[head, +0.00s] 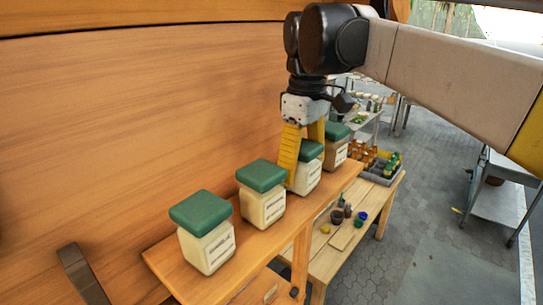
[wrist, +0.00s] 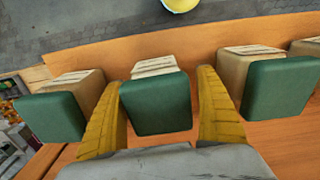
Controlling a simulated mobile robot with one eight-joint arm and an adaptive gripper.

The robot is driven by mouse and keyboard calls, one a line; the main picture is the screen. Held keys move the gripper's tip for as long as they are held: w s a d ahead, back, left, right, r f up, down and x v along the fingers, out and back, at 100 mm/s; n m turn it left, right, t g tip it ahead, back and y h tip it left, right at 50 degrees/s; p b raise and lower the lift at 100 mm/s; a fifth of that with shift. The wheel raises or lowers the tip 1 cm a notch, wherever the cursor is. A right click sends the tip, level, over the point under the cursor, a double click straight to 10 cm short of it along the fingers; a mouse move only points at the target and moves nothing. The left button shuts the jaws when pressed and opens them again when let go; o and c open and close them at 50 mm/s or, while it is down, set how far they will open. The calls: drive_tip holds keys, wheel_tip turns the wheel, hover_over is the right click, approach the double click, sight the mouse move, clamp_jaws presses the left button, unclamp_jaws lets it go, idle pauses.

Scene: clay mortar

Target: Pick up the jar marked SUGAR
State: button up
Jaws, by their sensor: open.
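Several cream jars with square green lids stand in a row on a wooden shelf (head: 165,262). Their labels are too small to read, so I cannot tell which is marked SUGAR. My gripper (head: 304,160) points down with its yellow fingers open around the third jar from the front (head: 308,178). In the wrist view that jar (wrist: 157,105) sits between the two fingers (wrist: 158,78), with no visible grip on it. The farthest jar (head: 335,155) shows close to the left finger in the wrist view (wrist: 52,115).
Two nearer jars (head: 262,198) (head: 205,240) stand to the left in the head view. A wooden wall (head: 130,110) rises behind the shelf. A lower bench (head: 330,262) holds small pots, and paved floor (head: 430,200) lies to the right.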

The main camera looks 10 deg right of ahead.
drive_tip(key=shift+w+f, duration=0.2)
drive_tip(key=shift+w, duration=0.05)
drive_tip(key=shift+s+r, duration=0.1)
drive_tip(key=shift+s, duration=0.15)
drive_tip(key=c, duration=0.7)
drive_tip(key=shift+w, duration=0.1)
drive_tip(key=c, duration=0.8)
